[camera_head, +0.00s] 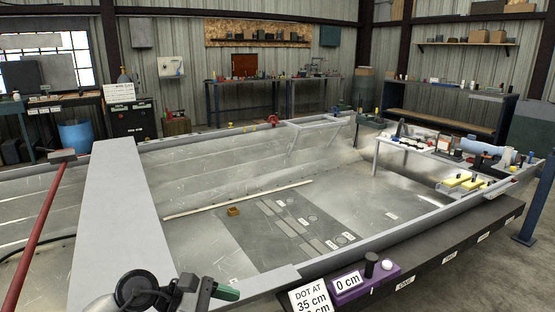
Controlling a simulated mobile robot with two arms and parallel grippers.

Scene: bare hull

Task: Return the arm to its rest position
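A dark rounded joint with grey parts shows at the bottom edge, left of centre, and looks like part of my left arm. At its right end is what seems to be my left gripper (203,289), beside a small green piece (224,291). I cannot tell whether the gripper is open, shut or holding the green piece. It is low in the picture, just right of the pale bench plank (120,205). My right arm and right gripper are not in view.
The open metal hull (355,190) fills the middle, its floor mostly clear. An orange-brown block (233,211) and a long pale strip (237,199) lie there. A purple block (362,283) stands on the dark near ledge. Yellow blocks (463,182) are at right. A red pole (38,235) slants at left.

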